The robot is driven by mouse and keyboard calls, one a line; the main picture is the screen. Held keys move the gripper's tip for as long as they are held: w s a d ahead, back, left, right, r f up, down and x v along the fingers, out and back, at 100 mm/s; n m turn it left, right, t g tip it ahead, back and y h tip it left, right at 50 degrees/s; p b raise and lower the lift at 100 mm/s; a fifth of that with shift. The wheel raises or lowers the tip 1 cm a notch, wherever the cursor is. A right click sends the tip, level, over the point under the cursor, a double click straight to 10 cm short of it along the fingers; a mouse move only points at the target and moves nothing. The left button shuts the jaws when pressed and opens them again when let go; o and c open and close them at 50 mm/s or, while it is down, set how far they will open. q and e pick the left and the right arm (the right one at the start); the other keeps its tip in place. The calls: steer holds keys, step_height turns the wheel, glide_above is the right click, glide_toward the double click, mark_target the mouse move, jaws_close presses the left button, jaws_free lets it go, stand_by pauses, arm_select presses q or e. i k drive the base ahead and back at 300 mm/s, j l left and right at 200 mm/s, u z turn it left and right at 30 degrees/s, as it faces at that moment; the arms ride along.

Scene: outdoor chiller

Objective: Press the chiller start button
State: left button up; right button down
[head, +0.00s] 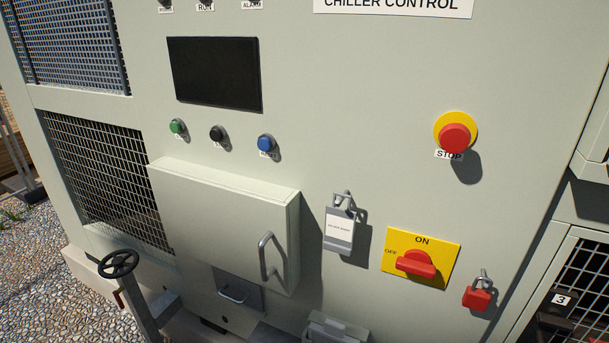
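The chiller control panel (350,90) is a pale grey-green cabinet front that fills most of the head view. Below its dark screen (214,74) sits a row of three small buttons: a green button (177,126), a black button (217,133) and a blue button (266,143). Each has a small label under it, too small to read surely. A large red mushroom button (454,138) on a yellow ring, labelled STOP, is at the right. Neither of my grippers shows in the head view.
A box with a handle (225,215) juts out below the buttons. A grey tagged padlock (340,229), a yellow plate with a red rotary switch (416,263) and a red padlock (478,294) are lower right. A black handwheel (118,264) stands lower left.

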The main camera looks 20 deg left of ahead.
mark_target(175, 127)
steer(key=u, duration=1.45)
